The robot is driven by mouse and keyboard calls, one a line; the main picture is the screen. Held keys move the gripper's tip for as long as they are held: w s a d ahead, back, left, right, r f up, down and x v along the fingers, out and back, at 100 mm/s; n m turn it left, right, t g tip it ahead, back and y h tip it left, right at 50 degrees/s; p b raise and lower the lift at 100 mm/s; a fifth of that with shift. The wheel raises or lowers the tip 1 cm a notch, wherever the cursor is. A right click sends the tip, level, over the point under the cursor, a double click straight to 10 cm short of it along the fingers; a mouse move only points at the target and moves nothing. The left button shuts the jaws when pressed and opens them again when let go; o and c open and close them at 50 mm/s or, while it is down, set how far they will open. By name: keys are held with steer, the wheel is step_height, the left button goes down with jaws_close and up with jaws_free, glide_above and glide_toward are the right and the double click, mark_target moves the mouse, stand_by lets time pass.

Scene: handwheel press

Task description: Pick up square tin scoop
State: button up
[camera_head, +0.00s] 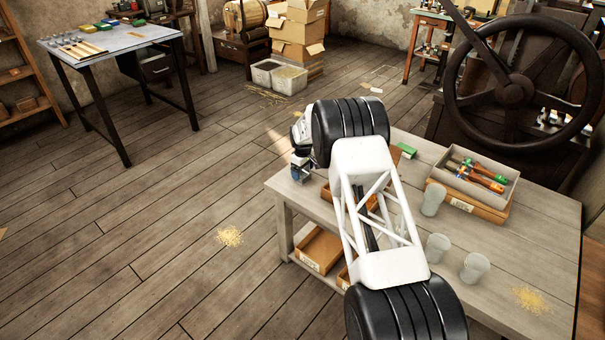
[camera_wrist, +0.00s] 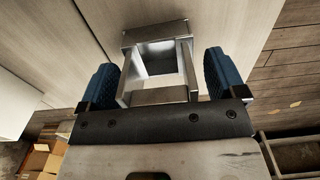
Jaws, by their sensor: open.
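The square tin scoop (camera_wrist: 157,97) shows in the wrist view as a shiny metal, square, open-topped shape. My gripper (camera_wrist: 161,72) is open, with one blue finger pad on each side of the scoop. A narrow gap shows between each pad and the metal walls, so the pads look apart from it. The scoop seems to lie over the pale tabletop. I cannot make out the scoop there.
The workbench (camera_head: 530,235) holds a tray (camera_head: 437,173) of orange-handled tools, 3 pale cups (camera_head: 474,266) and a green block (camera_head: 407,150). A large handwheel (camera_head: 515,90) stands behind. A wooden box (camera_head: 319,249) sits below. Open floor lies left, towards another table (camera_head: 120,45).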

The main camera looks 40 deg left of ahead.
stand_by(0.3)
steer(key=c, duration=1)
steer(key=shift+r, duration=0.15)
steer(key=shift+r, duration=1.55)
steer(key=shift+s+d+r, duration=0.15)
steer(key=shift+d+r, duration=0.05)
steer(key=s+d+r, duration=0.1)
steer(key=s+d, duration=0.9)
steer(key=d, duration=0.1)
steer(key=shift+s+d+r, duration=0.15)
steer(key=shift+s+d, duration=0.05)
steer(key=shift+d, duration=0.05)
